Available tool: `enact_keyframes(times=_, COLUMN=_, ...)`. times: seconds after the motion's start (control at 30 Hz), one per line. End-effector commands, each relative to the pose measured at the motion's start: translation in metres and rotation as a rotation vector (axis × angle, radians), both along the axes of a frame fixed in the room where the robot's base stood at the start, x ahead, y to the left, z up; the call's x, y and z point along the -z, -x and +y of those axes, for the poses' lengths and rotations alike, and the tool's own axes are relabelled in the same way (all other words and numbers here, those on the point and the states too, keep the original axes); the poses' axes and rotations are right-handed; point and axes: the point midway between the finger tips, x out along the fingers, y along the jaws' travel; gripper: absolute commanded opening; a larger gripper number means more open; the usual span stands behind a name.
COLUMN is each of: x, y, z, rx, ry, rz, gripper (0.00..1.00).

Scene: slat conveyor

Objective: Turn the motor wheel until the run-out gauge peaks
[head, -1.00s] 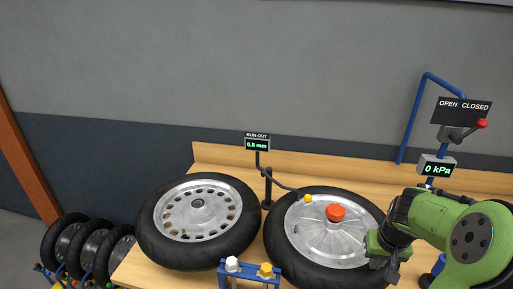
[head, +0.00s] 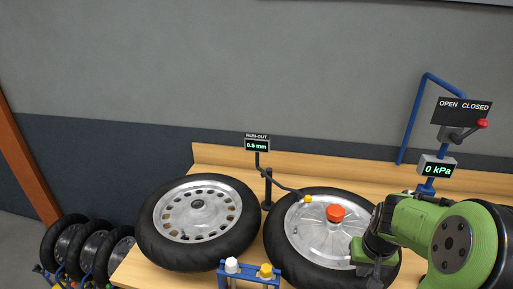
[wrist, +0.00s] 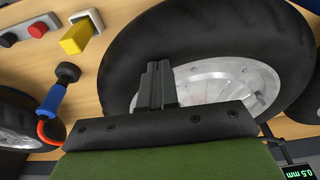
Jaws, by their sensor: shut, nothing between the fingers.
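The motor wheel (head: 318,240), a black tyre around a smooth silver hub with a red cap (head: 336,212), lies flat on the bench at the right. It also shows in the wrist view (wrist: 215,80). The run-out gauge (head: 257,144) stands behind it and reads 0.5 mm. Its arm ends in a yellow tip (head: 308,199) at the hub's far edge. My gripper (head: 374,273) is over the wheel's near right side. In the wrist view its fingers (wrist: 157,85) are shut and empty, near where tyre meets hub. I cannot tell whether they touch.
A second wheel (head: 160,240) with a slotted hub lies to the left. A blue rack (head: 250,270) stands in front. A 0 kPa display (head: 437,167) and an open/closed lever (head: 481,124) are at right. The wrist view shows a blue tool (wrist: 52,101) and a yellow block (wrist: 77,37).

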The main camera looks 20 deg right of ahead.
Motion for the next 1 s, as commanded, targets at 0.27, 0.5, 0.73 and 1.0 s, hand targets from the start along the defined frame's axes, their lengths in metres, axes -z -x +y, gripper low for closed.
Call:
enact_keyframes(times=0.27, x=0.0, y=-0.007, z=0.018, rx=-0.003, ry=0.001, rz=-0.001, gripper=0.0)
enact_keyframes(times=0.5, x=0.0, y=-0.013, z=0.034, rx=-0.003, ry=0.001, rz=0.001, gripper=0.0)
enact_keyframes(times=0.73, x=0.0, y=-0.019, z=0.049, rx=-0.004, ry=0.001, rz=0.0, gripper=0.0)
enact_keyframes(times=1.0, x=0.0, y=-0.023, z=0.061, rx=-0.001, ry=0.0, rz=0.0, gripper=0.0)
